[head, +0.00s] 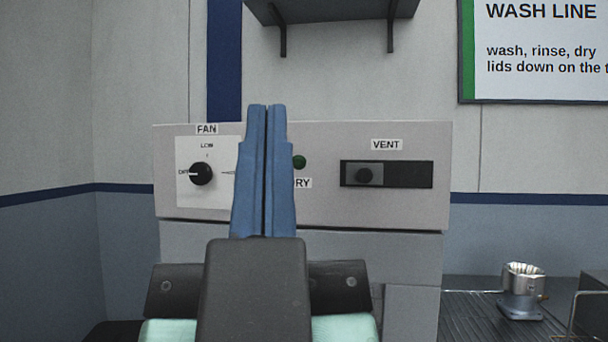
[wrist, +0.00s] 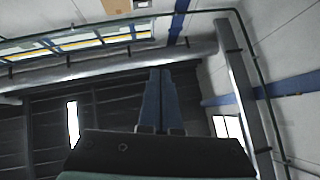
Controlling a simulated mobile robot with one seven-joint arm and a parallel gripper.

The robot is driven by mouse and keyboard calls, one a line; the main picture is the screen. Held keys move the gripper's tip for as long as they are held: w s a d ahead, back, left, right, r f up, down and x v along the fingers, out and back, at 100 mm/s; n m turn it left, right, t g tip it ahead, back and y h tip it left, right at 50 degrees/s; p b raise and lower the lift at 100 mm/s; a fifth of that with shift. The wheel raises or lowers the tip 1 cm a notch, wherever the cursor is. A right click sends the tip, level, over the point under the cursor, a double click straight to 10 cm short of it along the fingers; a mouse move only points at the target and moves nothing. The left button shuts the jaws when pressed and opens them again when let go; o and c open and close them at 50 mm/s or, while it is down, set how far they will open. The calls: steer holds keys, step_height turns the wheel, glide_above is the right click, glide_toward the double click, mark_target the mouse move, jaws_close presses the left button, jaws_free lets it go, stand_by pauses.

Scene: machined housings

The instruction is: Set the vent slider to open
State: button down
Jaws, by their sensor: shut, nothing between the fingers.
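No open or shut marks are readable beside the slot. My gripper (head: 266,108) has blue fingers pressed together with nothing between them. In the head view it stands in front of the panel, left of the vent slot and apart from the knob. In the wrist view my gripper (wrist: 160,72) points at the upper wall and ceiling area; the slider does not show there.
A fan dial (head: 201,173) is at the panel's left. A green button (head: 299,162), its label partly hidden by my fingers, lies between dial and vent. A shelf (head: 330,10) hangs above. A metal housing (head: 522,290) stands on the ribbed surface (head: 470,315) at right.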

steer(key=c, duration=1.6)
jaws_free()
steer(key=c, duration=1.3)
jaws_free()
steer(key=shift+r, duration=0.1)
steer(key=shift+c, duration=0.2)
steer(key=shift+o, duration=1.2)
steer(key=shift+w+d+r+p, duration=0.1)
steer(key=shift+w+r+p, duration=0.1)
steer(key=shift+w+p, duration=0.35)
steer(key=o, duration=0.5)
steer(key=w+p, duration=0.1)
steer(key=p, duration=0.1)
steer(key=w+d+r+g+h+p, duration=0.1)
steer(key=p, duration=0.2)
steer(key=shift+w+r+m+g, duration=0.15)
steer(key=shift+w+m+g, duration=0.15)
steer(key=shift+w, duration=0.05)
steer(key=shift+c, duration=0.2)
steer(key=m+g+h+p, duration=0.3)
steer(key=g+p, duration=0.5)
steer(key=p, duration=1.6)
glide_toward(365, 174)
steer(key=shift+n+h, duration=0.3)
steer(key=p+x, duration=0.5)
steer(key=x, duration=0.3)
steer(key=shift+w+a, duration=0.15)
steer(key=shift+c, duration=0.2)
